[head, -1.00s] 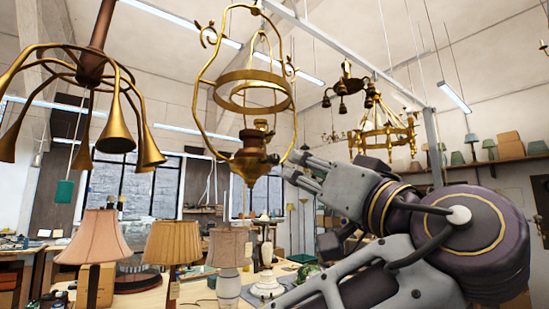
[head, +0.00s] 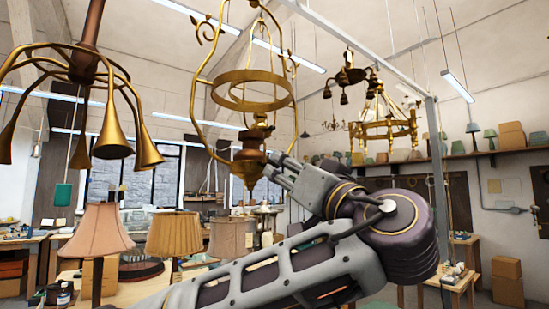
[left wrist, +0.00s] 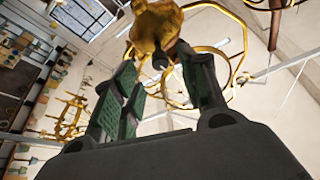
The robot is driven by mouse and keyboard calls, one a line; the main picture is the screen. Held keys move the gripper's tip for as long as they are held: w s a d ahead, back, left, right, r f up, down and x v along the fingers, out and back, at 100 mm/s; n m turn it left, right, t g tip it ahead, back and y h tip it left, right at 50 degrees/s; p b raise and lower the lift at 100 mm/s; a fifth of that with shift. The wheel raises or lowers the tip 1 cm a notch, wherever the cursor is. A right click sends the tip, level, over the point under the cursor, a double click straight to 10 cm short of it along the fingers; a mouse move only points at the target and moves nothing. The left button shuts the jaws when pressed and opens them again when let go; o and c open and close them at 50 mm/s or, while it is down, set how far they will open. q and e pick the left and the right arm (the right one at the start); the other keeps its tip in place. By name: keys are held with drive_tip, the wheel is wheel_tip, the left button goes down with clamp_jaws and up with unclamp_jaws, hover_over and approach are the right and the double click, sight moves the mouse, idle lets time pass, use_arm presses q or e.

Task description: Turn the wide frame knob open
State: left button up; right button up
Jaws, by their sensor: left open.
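The brass hanging lamp with a wide looped frame (head: 197,100) hangs upright in the upper middle of the head view. Its urn-shaped brass body (head: 246,168) hangs at the bottom of the frame. My left gripper (head: 273,163) is at the right side of this body, pointing at it. In the left wrist view, the two green-padded fingers (left wrist: 156,58) are open, on either side of the brass body (left wrist: 157,22). A small dark round end, likely the knob (left wrist: 160,63), shows between them; I cannot tell whether they touch it. The knob is hidden in the head view. My right gripper is not in view.
A brown multi-arm fixture with bell ends (head: 113,138) hangs at left. Another brass chandelier (head: 388,128) hangs behind at right. A pink lampshade (head: 97,230) and a pleated tan shade (head: 174,233) stand below. The air left of the lamp body is clear.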

sight(276, 164)
use_arm(q)
drive_tip(key=shift+p+x, duration=1.3)
drive_tip(key=shift+x, duration=1.75)
clamp_jaws()
